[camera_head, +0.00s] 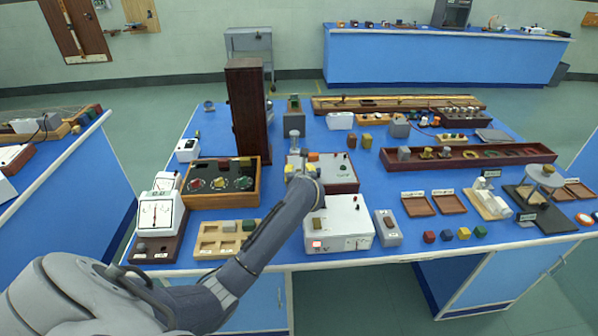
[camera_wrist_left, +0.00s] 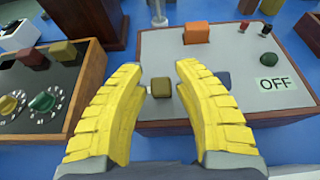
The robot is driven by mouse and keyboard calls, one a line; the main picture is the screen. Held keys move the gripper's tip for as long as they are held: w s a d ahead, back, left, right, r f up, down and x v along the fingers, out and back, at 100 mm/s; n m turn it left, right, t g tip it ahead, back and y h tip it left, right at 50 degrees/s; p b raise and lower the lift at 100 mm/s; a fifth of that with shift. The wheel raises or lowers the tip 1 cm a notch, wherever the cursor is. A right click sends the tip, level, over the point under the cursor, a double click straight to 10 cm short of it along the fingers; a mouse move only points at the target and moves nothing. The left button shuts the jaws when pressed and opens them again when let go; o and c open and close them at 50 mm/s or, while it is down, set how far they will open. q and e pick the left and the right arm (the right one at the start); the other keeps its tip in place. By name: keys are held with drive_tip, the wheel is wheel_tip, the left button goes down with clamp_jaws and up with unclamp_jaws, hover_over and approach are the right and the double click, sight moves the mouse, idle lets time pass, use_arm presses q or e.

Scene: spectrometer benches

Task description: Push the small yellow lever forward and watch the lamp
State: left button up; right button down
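The small yellow lever (camera_wrist_left: 161,88), an olive-yellow block, stands at the near edge of a grey-topped box (camera_wrist_left: 228,64) in the left wrist view. My left gripper (camera_wrist_left: 160,72) is open, with one yellow finger on each side of the lever and visible gaps between. An orange block (camera_wrist_left: 196,33), possibly the lamp, sits farther back on the box and looks unlit. A label (camera_wrist_left: 274,84) on the box reads OFF. My right gripper is not in view.
A wooden case (camera_head: 222,196) with coloured dials stands left of the box. A tall dark wooden cabinet (camera_head: 247,120) rises behind it. A white instrument (camera_head: 340,222) stands in front, and a long dark tray (camera_head: 468,155) lies to the right.

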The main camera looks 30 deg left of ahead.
sight(298, 165)
use_arm(q)
clamp_jaws()
drive_tip(key=shift+r, duration=0.1)
drive_tip(key=shift+w+a+r+g+h, duration=0.2)
drive_tip(key=shift+w+g+h, duration=0.15)
drive_tip(key=shift+g+h, duration=0.25)
drive_tip(key=shift+w+a+g+h, duration=0.15)
drive_tip(key=shift+w+g+h, duration=0.15)
drive_tip(key=shift+g, duration=0.25)
drive_tip(key=shift+w+a+g+h, duration=0.15)
drive_tip(key=shift+g+h, duration=0.25)
drive_tip(key=shift+g, duration=0.15)
drive_tip(key=g+h, duration=0.1)
drive_tip(key=w+a+g+h, duration=0.1)
drive_tip(key=g, duration=0.1)
drive_tip(key=shift+w+f, duration=0.1)
drive_tip(key=shift+f, duration=0.1)
drive_tip(key=shift+w+a+f+g+h, duration=0.1)
drive_tip(key=shift+w+f+g+h, duration=0.1)
drive_tip(key=shift+g+h, duration=0.4)
drive_tip(key=shift+o, duration=1.6)
unclamp_jaws()
